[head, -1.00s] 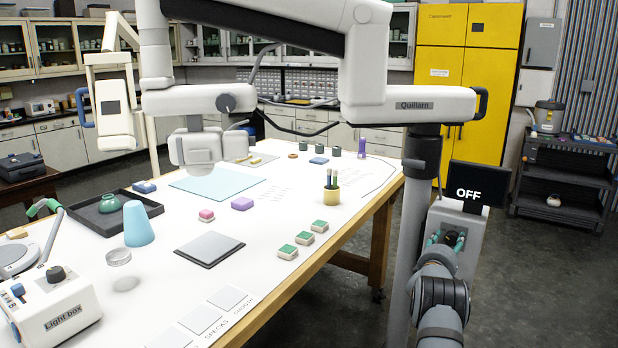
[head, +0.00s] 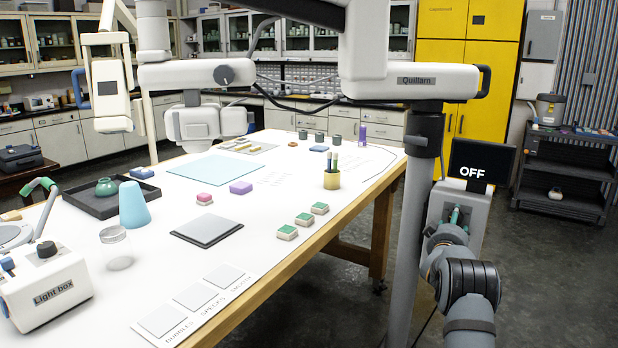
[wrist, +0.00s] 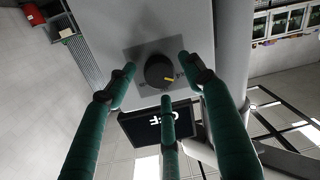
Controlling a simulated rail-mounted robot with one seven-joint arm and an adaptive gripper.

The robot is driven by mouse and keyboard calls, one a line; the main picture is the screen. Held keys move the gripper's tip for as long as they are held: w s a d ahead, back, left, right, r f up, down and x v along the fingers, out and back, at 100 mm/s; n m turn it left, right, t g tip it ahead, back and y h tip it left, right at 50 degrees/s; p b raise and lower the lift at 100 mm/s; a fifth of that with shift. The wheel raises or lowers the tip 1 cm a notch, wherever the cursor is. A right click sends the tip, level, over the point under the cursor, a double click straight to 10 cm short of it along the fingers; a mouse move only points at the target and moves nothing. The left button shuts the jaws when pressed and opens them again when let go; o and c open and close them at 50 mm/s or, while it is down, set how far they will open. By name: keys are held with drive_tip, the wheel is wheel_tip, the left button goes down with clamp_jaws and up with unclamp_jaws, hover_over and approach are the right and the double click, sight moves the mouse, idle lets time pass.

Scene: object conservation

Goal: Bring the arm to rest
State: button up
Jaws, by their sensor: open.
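My gripper (head: 455,217) is in front of a grey control box (head: 473,204) on a post at the table's right side. In the wrist view its three green fingers (wrist: 160,82) are spread apart and hold nothing. A black knob (wrist: 158,70) with a yellow mark sits on the box's face, between the fingertips in the picture. I cannot tell how far the tips are from it. A black screen (head: 481,164) reading OFF is fixed to the box; it also shows upside down in the wrist view (wrist: 158,122). My arm reaches up from the lower right.
A white worktable (head: 270,235) fills the left and middle, with a blue cone (head: 132,205), a pencil cup (head: 332,180) and a light box (head: 45,292). A white overhead machine labelled Quillarn (head: 420,82) spans above it. Open floor (head: 550,270) lies to the right.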

drive_tip(key=shift+m, duration=0.8)
